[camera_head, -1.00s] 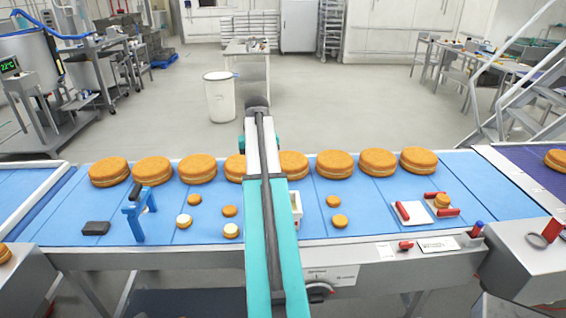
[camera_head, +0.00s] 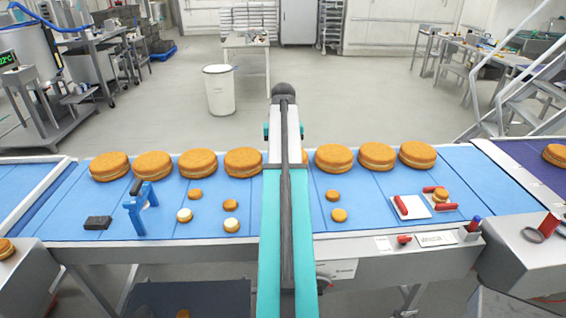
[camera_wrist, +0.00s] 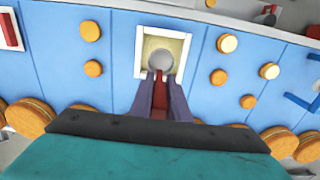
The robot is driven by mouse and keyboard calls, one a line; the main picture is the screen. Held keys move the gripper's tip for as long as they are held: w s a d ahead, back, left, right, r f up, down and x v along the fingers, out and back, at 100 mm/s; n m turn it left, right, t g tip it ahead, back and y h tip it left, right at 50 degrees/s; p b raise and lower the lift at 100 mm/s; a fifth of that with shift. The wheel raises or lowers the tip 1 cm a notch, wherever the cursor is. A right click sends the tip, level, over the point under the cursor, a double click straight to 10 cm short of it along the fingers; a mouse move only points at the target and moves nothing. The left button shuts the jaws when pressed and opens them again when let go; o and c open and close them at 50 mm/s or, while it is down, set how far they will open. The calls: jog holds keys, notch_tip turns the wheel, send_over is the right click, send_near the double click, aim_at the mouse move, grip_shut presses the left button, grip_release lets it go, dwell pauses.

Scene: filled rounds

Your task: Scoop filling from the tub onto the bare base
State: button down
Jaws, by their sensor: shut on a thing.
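In the wrist view my gripper (camera_wrist: 161,88) is shut on the red handle (camera_wrist: 160,100) of a scoop. The scoop's round grey bowl (camera_wrist: 158,66) is over the square white-walled tub (camera_wrist: 139,50) of pale filling; I cannot tell how deep it is. Bare small orange bases lie on both sides: two (camera_wrist: 90,30) (camera_wrist: 93,68) at left, two (camera_wrist: 218,77) (camera_wrist: 248,101) at right. Two rounds with pale tops (camera_wrist: 228,43) (camera_wrist: 270,52) lie at right. In the head view my arm hides the gripper, scoop and tub.
A row of large cakes (camera_head: 243,161) runs along the belt's far side. A blue stand (camera_head: 140,208) and a dark block (camera_head: 98,222) are at left.

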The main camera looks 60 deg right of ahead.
jog(key=shift+f+b, duration=1.35)
jog(key=shift+f, duration=0.85)
notch_tip(320, 180, down, 9)
jog(key=b, duration=0.3)
dwell(1.0)
jog(key=shift+r+p, duration=3.05)
jog(key=shift+r, duration=2.3)
jog(key=shift+w+a, duration=0.1)
